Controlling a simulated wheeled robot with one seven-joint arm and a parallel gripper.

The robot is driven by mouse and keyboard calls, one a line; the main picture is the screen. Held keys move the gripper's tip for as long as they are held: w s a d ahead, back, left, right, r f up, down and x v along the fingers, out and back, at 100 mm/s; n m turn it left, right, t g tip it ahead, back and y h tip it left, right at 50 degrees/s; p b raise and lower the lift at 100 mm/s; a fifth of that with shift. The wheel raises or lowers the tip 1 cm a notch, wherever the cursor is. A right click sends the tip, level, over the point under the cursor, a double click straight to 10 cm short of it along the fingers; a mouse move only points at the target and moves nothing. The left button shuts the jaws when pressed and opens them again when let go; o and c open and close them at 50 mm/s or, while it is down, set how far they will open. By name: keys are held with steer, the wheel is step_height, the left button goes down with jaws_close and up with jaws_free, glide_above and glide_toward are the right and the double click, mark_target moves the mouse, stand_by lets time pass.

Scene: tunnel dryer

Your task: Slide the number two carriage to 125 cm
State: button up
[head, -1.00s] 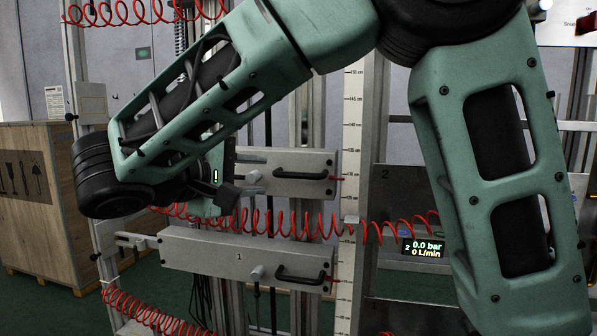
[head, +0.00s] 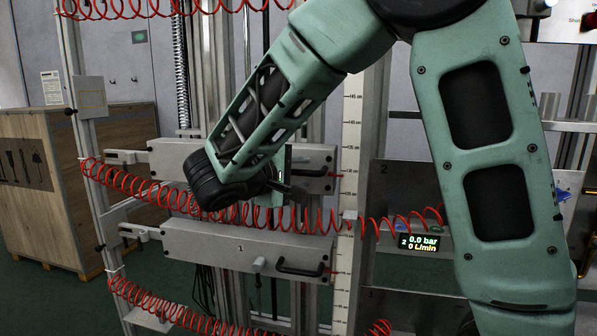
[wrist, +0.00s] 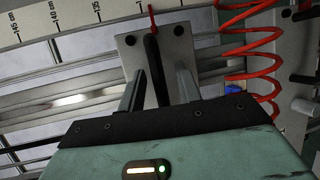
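The upper carriage (head: 178,160) is a grey plate across the rails in the head view; my arm covers its middle and any number there. Its black bar handle (head: 308,173) is at its right, and it also shows in the wrist view (wrist: 152,60). A red pointer (head: 341,174) reaches from its right edge to the white scale (head: 352,130), a little below the 135 label. My gripper (wrist: 158,85) has its two fingers apart, one on each side of the handle, with gaps visible. In the head view the gripper (head: 290,190) is partly hidden by my wrist.
The lower carriage (head: 200,245), marked 1, sits below with its own handle (head: 300,268). Red coiled hoses (head: 140,185) hang across the front near my wrist. A pressure display (head: 419,242) is at the right. A wooden crate (head: 60,210) stands at the left.

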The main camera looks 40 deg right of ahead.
jaws_close()
step_height(320, 180, down, 4)
steer(key=b, duration=0.4)
steer(key=shift+f+b, duration=0.25)
steer(key=shift+b, duration=0.1)
steer(key=shift+r, duration=0.1)
jaws_free()
steer(key=shift+r, duration=0.1)
